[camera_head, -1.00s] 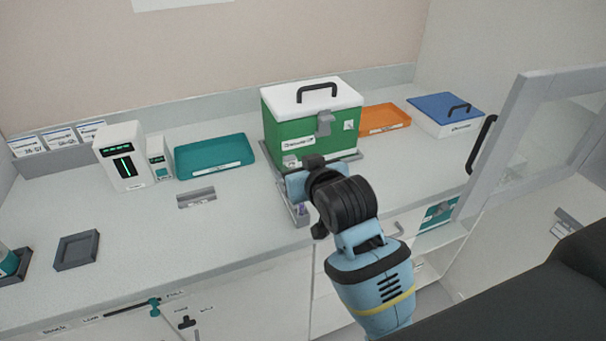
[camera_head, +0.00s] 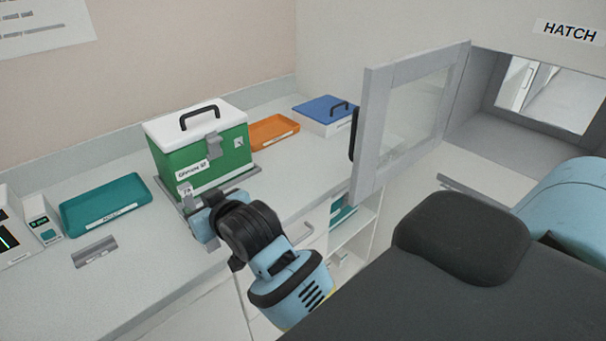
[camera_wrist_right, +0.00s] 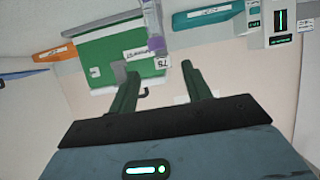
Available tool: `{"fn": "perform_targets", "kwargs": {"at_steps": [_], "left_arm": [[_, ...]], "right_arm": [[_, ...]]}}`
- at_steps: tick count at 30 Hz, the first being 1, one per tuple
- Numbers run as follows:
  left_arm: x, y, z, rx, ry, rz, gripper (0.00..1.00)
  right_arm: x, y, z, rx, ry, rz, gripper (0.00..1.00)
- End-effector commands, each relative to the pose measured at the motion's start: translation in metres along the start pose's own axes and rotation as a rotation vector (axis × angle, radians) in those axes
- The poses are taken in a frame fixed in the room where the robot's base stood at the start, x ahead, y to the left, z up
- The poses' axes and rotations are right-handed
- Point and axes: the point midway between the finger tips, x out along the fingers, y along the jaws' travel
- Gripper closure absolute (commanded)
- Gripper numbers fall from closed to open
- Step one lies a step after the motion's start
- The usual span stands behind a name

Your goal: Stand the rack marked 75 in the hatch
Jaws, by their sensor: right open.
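The rack marked 75 shows by its white tag (camera_head: 187,189) on the counter, in front of the green box; my gripper hides most of it. In the right wrist view the 75 tag (camera_wrist_right: 160,62) lies just beyond the fingertips, beside a purple-capped tube (camera_wrist_right: 155,44). My right gripper (camera_head: 204,222) is at the rack, its fingers open and apart in the right wrist view (camera_wrist_right: 158,78). I see nothing held between them. The hatch (camera_head: 478,118) is a recess in the right wall under a HATCH sign. My left gripper is not in view.
A glazed door (camera_head: 375,130) stands open at the hatch's left. The green box (camera_head: 205,165) with a white lid is behind the rack. A teal tray (camera_head: 105,203), orange tray (camera_head: 272,132) and blue-lidded box (camera_head: 322,115) stand on the counter (camera_head: 285,185).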

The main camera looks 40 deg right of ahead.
Motion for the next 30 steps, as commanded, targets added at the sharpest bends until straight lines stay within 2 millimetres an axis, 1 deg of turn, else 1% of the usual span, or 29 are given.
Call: {"fn": "perform_targets", "kwargs": {"at_steps": [1, 2, 3, 4, 5, 6, 8, 9, 11, 12, 14, 15, 17, 18, 21, 24, 27, 30], "left_arm": [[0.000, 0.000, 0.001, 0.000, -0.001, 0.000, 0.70], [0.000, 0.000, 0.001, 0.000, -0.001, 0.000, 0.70], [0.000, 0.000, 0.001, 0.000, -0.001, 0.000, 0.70], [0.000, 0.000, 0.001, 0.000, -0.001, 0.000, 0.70], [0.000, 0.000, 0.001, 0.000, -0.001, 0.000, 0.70], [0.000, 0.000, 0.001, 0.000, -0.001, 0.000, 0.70], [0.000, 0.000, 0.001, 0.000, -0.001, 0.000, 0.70], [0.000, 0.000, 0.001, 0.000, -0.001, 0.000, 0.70], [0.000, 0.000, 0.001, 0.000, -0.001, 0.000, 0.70], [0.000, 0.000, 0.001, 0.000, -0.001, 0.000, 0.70], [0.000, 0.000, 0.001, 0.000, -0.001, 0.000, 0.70], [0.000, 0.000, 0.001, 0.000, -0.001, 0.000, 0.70], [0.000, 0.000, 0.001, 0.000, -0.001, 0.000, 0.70], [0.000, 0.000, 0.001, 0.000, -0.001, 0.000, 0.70], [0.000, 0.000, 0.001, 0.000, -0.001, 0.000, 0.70], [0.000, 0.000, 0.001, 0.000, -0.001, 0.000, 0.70], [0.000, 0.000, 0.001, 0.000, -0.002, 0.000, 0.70], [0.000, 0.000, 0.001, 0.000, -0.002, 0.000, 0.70]], "right_arm": [[0.003, 0.002, 0.027, -0.007, -0.028, -0.003, 0.51], [0.004, 0.002, 0.042, -0.010, -0.040, -0.006, 0.51], [0.005, 0.003, 0.065, -0.016, -0.057, -0.011, 0.51], [0.005, 0.004, 0.083, -0.021, -0.070, -0.014, 0.51], [0.004, 0.004, 0.103, -0.026, -0.084, -0.019, 0.51], [0.002, 0.005, 0.129, -0.031, -0.102, -0.026, 0.51], [-0.005, 0.007, 0.166, -0.039, -0.127, -0.036, 0.51], [-0.011, 0.007, 0.191, -0.044, -0.143, -0.043, 0.51], [-0.023, 0.009, 0.229, -0.048, -0.169, -0.054, 0.51], [-0.032, 0.009, 0.253, -0.051, -0.185, -0.061, 0.51], [-0.049, 0.011, 0.288, -0.055, -0.211, -0.072, 0.51], [-0.061, 0.011, 0.310, -0.057, -0.228, -0.080, 0.51], [-0.080, 0.012, 0.340, -0.059, -0.249, -0.091, 0.51], [-0.093, 0.013, 0.357, -0.060, -0.261, -0.097, 0.51], [-0.120, 0.014, 0.389, -0.058, -0.286, -0.110, 0.51], [-0.139, 0.015, 0.409, -0.058, -0.300, -0.117, 0.51], [-0.148, 0.016, 0.417, -0.058, -0.306, -0.120, 0.51], [-0.150, 0.016, 0.418, -0.058, -0.305, -0.121, 0.51]]}}
